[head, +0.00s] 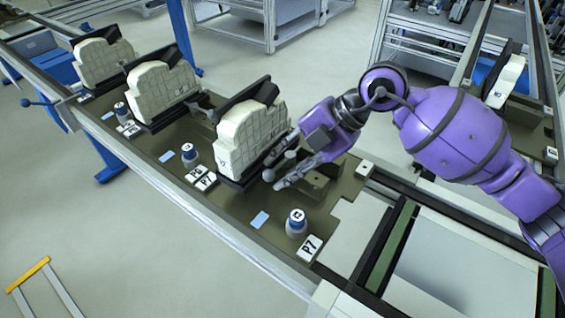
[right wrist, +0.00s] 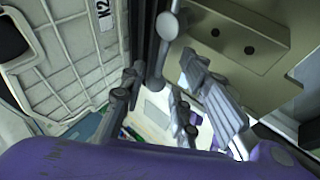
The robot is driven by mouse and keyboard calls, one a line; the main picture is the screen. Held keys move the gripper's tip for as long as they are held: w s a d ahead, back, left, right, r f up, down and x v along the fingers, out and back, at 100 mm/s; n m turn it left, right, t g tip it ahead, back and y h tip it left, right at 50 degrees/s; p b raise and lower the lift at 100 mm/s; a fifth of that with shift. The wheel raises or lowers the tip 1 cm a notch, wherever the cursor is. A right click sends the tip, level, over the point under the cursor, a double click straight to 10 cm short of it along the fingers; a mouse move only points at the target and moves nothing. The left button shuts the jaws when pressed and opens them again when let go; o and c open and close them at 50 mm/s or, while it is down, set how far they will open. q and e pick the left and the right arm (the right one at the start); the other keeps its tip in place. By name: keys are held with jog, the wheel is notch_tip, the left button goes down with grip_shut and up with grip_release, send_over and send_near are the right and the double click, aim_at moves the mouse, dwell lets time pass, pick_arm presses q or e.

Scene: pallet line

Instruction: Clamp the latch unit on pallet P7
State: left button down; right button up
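Pallet P7 (head: 262,218) is the near end of the dark olive line, with its "P7" tag (head: 308,247) at the front. The latch unit (head: 250,135), a pale ribbed block with a dark top edge, stands upright on it. Its ribbed side (right wrist: 65,60) fills the left of the right wrist view. My right gripper (head: 284,163) is just right of the unit's lower part. In the wrist view its fingers (right wrist: 168,88) are apart, with a grey round-ended lever (right wrist: 158,60) in the gap; contact is unclear. My left gripper is not in view.
Two similar units (head: 160,88) and (head: 103,58) stand farther along the line. A blue-and-white round button (head: 296,222) stands by the P7 tag. A second line with another unit (head: 505,80) is at the right. An olive bracket (right wrist: 235,40) is close to the fingers.

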jog(key=shift+a+f, duration=0.1)
jog(key=shift+a, duration=0.05)
jog(key=shift+c, duration=0.5)
grip_shut()
